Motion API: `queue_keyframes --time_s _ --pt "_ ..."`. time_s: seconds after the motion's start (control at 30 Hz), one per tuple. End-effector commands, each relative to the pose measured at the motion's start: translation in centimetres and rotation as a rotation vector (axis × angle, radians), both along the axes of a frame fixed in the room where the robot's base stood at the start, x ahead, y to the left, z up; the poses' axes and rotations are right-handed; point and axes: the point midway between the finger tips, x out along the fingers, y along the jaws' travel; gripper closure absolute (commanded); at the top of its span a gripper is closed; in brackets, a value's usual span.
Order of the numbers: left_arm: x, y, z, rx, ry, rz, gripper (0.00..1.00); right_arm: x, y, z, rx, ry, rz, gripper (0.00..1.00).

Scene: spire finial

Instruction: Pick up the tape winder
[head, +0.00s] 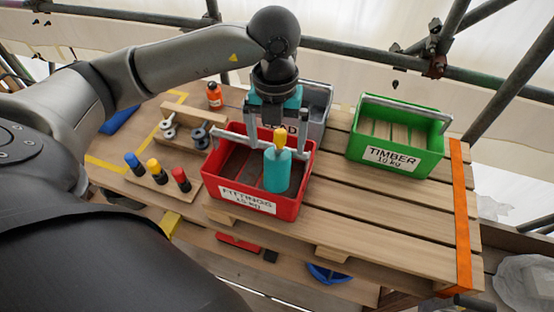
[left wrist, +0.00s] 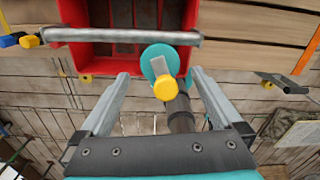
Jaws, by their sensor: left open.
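The tape winder, as I take it, is an upright teal cylinder (head: 277,171) with a yellow knob on top. It stands in the red FITTINGS crate (head: 248,206), toward its right side. In the left wrist view its teal round top (left wrist: 153,54) shows with a grey crank and the yellow knob. My left gripper (head: 276,137) is open, pointing down over the crate, with one finger on each side of the knob. In the left wrist view the knob sits between the open fingers (left wrist: 161,76). I see no grip on the winder. My right gripper is not in view.
The crate's grey handle bar (left wrist: 110,35) runs close by the winder. A grey crate (head: 318,104) stands behind and a green TIMBER crate (head: 392,170) to the right. Wooden holders with spools (head: 200,136) and coloured-capped items (head: 155,168) stand left. The pallet's right front is clear.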

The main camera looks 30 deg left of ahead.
Motion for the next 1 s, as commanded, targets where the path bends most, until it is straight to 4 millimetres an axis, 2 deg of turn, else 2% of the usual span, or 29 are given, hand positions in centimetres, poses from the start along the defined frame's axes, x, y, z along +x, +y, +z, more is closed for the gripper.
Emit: queue_keyframes --time_s 0.17,0.43,1.0 --pt "0.0 -0.1 -2.0 -0.001 0.0 -0.001 0.0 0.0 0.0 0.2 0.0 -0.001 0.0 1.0" --pt "0.0 -0.1 -2.2 -0.001 0.0 -0.001 0.01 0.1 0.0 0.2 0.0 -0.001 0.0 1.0" --pt "0.1 -0.1 -2.1 -0.001 -0.001 -0.001 0.65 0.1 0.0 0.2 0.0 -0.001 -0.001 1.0"
